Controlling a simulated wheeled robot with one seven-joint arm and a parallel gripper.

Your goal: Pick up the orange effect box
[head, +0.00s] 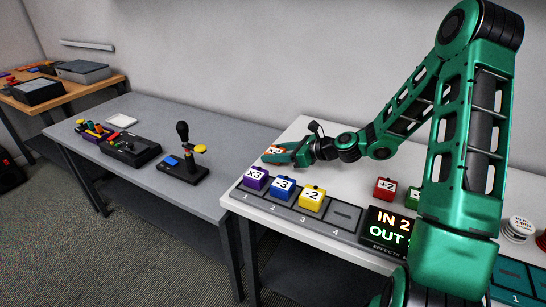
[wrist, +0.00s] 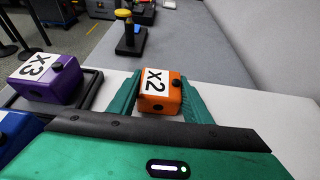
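The orange effect box (wrist: 160,102) has a white "x2" label and a black knob. In the wrist view it sits between the two green fingers of my gripper (wrist: 162,100), one finger along each side. Whether the fingers press on it is hard to tell. In the head view my gripper (head: 283,152) is over the back left of the white table, and the orange box (head: 273,150) shows only in part beside the fingers.
The purple x3 box (head: 256,178), blue -3 box (head: 283,188) and yellow -2 box (head: 312,198) stand in a numbered tray; slot 4 (head: 343,215) is empty. A red +2 box (head: 384,188) and a display (head: 389,230) are to the right. A grey table (head: 150,185) adjoins at left.

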